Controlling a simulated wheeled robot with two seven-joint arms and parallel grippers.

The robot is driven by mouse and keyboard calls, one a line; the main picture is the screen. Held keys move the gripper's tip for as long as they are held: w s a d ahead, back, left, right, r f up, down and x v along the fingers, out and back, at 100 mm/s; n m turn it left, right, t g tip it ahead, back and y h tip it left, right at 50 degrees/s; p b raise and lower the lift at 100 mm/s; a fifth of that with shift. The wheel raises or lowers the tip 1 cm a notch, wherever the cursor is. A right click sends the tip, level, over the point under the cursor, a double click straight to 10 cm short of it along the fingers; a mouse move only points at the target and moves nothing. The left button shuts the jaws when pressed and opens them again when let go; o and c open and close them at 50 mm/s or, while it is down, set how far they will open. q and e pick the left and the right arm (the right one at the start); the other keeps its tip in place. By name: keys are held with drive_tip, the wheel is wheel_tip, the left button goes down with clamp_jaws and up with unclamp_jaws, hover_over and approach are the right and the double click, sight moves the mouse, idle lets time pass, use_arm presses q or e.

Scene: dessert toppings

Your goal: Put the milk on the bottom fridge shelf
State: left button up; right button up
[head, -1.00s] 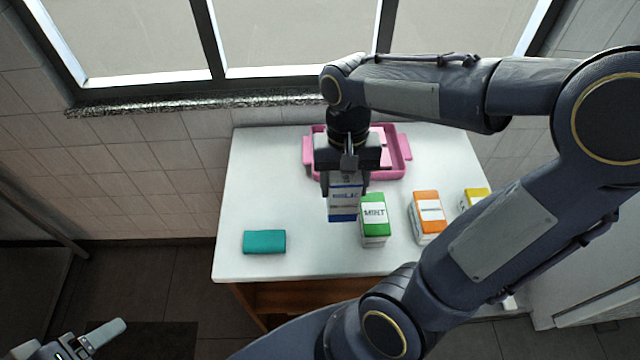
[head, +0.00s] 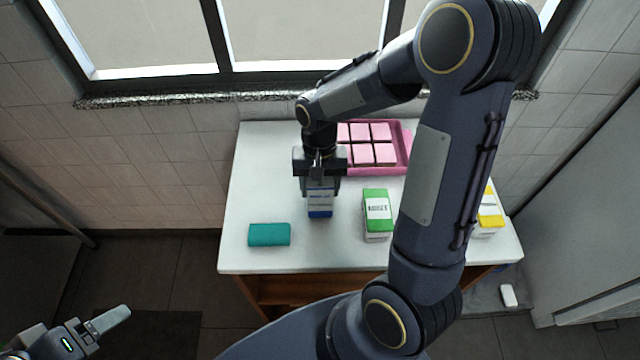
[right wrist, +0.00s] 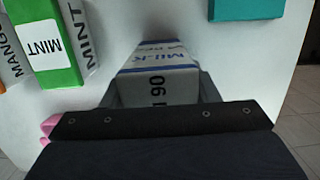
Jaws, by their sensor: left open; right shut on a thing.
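The milk carton (head: 320,200), white with blue bands, is between the fingers of my right gripper (head: 320,180) above the white table. In the right wrist view the milk (right wrist: 158,70) shows its "MILK" label, and the gripper (right wrist: 158,90) is shut on it. I cannot tell whether its base touches the table. My left gripper (head: 85,335) is open and empty at the lower left, away from the table. No fridge shelf can be made out.
The green mint carton (head: 377,215) stands right of the milk, with a yellow carton (head: 489,215) farther right. A teal block (head: 269,234) lies at the front left. A pink tray (head: 403,140) of pink blocks is behind. The table's left side (head: 250,180) is clear.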

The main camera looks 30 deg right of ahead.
drive_tip(key=shift+f, duration=0.2)
drive_tip(key=o, duration=1.4)
drive_tip(key=shift+c, duration=0.2)
